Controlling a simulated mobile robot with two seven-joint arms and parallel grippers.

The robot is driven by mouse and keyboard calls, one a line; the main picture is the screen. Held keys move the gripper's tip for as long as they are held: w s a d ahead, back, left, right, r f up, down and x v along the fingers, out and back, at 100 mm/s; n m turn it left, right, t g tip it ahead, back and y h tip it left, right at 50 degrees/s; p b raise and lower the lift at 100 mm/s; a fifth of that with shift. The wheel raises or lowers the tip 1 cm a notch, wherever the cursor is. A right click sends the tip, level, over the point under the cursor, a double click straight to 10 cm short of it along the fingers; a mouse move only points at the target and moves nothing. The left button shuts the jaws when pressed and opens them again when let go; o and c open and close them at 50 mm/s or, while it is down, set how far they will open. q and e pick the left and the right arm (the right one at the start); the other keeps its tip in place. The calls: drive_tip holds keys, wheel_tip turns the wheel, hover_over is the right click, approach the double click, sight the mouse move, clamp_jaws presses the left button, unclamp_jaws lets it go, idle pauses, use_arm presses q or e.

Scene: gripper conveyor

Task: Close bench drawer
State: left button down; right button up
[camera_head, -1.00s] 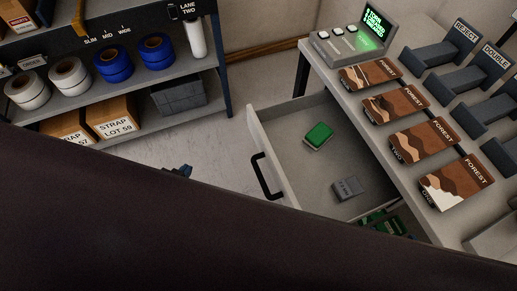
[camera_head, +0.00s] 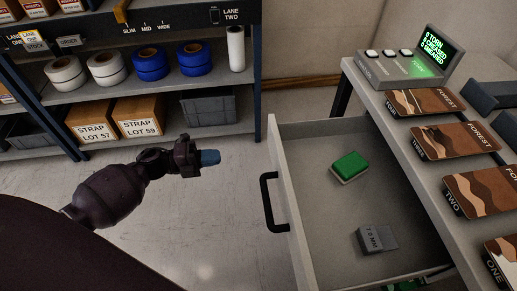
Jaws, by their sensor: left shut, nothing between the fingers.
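The bench drawer (camera_head: 285,190) stands pulled out from the bench, its grey front facing left with a black handle (camera_head: 269,203). Inside it lie a green-topped sponge-like block (camera_head: 350,166) and a small grey block marked "70 MM" (camera_head: 377,240). My left gripper (camera_head: 209,158) is shut and empty, left of the drawer front and apart from the handle, with floor showing between them. My right gripper is not in view.
The bench (camera_head: 440,185) carries several brown "FOREST" packs (camera_head: 454,141) and a console with a green screen (camera_head: 438,52). A shelf (camera_head: 150,87) with tape rolls and boxes stands at the back left. The floor (camera_head: 190,235) left of the drawer is clear.

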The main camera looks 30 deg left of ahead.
sight(272, 150)
use_arm(q)
drive_tip(key=x, duration=1.2)
drive_tip(key=shift+w+d+b, duration=0.1)
drive_tip(key=shift+b, duration=0.3)
drive_tip(key=shift+x, duration=0.8)
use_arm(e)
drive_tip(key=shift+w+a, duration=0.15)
use_arm(q)
drive_tip(key=shift+w, duration=0.1)
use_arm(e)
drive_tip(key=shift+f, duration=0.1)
